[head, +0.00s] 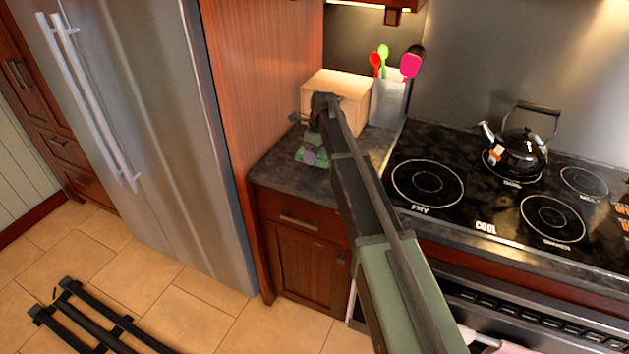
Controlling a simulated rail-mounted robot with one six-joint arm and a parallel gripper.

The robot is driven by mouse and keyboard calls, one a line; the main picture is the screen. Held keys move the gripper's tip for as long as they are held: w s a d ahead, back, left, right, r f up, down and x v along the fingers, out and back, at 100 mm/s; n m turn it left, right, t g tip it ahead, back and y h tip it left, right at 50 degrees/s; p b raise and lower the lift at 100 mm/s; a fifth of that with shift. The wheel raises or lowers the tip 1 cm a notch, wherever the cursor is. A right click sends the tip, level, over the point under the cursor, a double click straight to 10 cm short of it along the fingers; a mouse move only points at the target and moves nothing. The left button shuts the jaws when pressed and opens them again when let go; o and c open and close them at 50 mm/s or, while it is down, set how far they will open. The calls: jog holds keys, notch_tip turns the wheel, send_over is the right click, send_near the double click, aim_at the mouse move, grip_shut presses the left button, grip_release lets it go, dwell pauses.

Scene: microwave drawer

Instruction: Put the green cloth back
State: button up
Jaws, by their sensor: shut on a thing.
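The green cloth (314,152) is a small crumpled piece with a purplish patch, low in front of the wooden box on the dark counter. My gripper (311,127) is at the top of the cloth and is shut on it. The arm and wrist hide part of the fingers. I cannot tell whether the cloth's lower end touches the counter.
A light wooden box (342,88) stands right behind my gripper. A grey holder (389,104) with colourful utensils is beside it. The stove (480,190) with a kettle (516,150) is to the right, the steel fridge (165,120) to the left. Bare counter (275,167) lies left of the cloth.

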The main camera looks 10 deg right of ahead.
aim_at(315, 170)
jog(key=shift+f, duration=0.1)
notch_tip(315, 170, down, 5)
jog(key=b, duration=0.4)
jog(key=shift+r, duration=0.5)
jog(key=shift+f, duration=0.2)
jog(key=o, duration=1.6)
jog(key=r+p, duration=0.4)
jog(key=d+r+p, duration=0.1)
jog(key=r+p, duration=0.7)
jog(key=shift+d+r, duration=0.3)
jog(key=shift+d, duration=0.1)
jog(key=shift+s+f, duration=0.1)
